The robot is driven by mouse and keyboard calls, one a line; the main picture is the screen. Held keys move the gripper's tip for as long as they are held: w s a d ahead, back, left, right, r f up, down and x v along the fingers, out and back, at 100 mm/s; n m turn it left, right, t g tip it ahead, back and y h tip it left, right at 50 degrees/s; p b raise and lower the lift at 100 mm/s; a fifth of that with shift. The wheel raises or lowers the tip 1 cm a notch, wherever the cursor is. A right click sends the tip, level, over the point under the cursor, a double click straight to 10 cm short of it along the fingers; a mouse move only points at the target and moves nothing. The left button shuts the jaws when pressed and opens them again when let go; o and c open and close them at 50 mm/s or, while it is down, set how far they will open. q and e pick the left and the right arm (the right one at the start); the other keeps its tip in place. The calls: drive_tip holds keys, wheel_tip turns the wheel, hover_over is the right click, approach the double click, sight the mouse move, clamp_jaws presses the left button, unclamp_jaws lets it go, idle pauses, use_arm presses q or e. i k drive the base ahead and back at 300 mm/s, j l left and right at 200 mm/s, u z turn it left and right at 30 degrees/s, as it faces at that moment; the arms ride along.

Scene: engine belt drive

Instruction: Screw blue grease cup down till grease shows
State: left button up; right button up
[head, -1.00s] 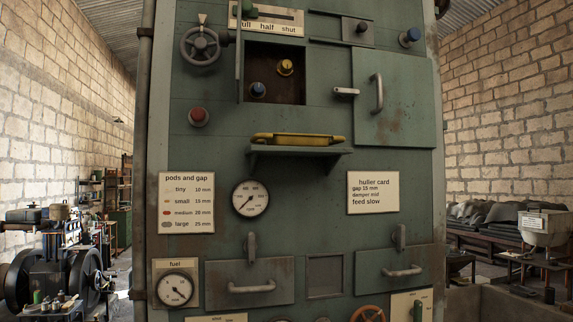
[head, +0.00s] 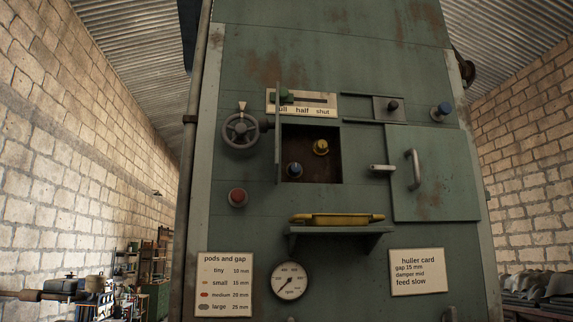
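A blue-capped cup (head: 294,170) sits low on the left inside the dark square recess (head: 330,185) in the green machine front. A yellow one (head: 321,147) is above and right of it in the same recess. Another blue round cap (head: 441,111) stands out from the panel at the upper right. A red cap (head: 238,197) is on the panel left of and below the recess. I cannot make out any grease at this distance. Neither of my grippers shows in the head view.
An open door plate (head: 278,140) stands edge-on at the recess's left side. A handwheel (head: 240,130) is left of it. A shelf (head: 340,231) holding a yellow tray-like piece (head: 337,219) juts out below. A handled door (head: 432,185) is at the right.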

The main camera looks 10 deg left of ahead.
sight(294, 170)
drive_tip(key=l+u, duration=0.1)
drive_tip(key=u, duration=0.3)
drive_tip(key=i+l+u, duration=0.1)
drive_tip(key=u, duration=0.3)
drive_tip(key=l+u, duration=0.15)
drive_tip(key=u, duration=0.25)
drive_tip(key=l+u, duration=0.2)
drive_tip(key=l, duration=0.2)
drive_tip(key=l+u, duration=0.2)
drive_tip(key=l, duration=0.2)
drive_tip(key=k+l+u, duration=0.2)
drive_tip(key=l, duration=0.15)
drive_tip(key=l+u, duration=0.2)
drive_tip(key=l, duration=0.2)
drive_tip(key=k+l+u, duration=0.2)
drive_tip(key=l, duration=0.15)
drive_tip(key=k+l, duration=0.15)
drive_tip(key=l, duration=0.2)
drive_tip(key=k+l, duration=0.15)
drive_tip(key=l, duration=0.25)
drive_tip(key=k+l, duration=0.15)
drive_tip(key=l, duration=0.2)
drive_tip(key=k+l+u, duration=0.1)
drive_tip(key=l, duration=0.3)
drive_tip(key=k+l, duration=0.15)
drive_tip(key=l, duration=0.2)
